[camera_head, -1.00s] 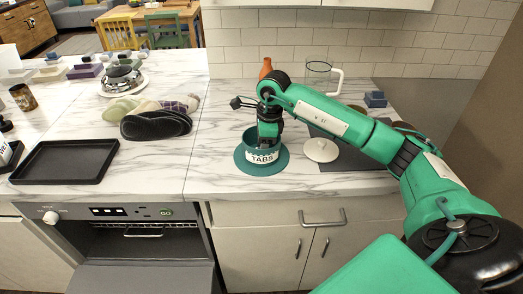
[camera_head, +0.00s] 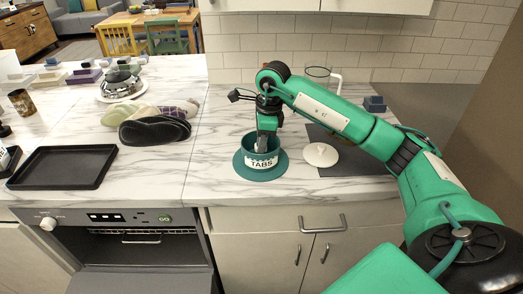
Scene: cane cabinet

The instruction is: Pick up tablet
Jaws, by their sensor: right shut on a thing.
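A teal tub labelled TABS (camera_head: 262,163) stands on a wide round teal base on the marble counter, in the head view. My right gripper (camera_head: 266,148) points down into the tub's open top, with its fingertips about level with the rim. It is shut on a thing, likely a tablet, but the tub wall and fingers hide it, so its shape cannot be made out. My left gripper is not in view.
A glass jug (camera_head: 318,77) stands behind my right arm. An open oven (camera_head: 140,240) is below the counter.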

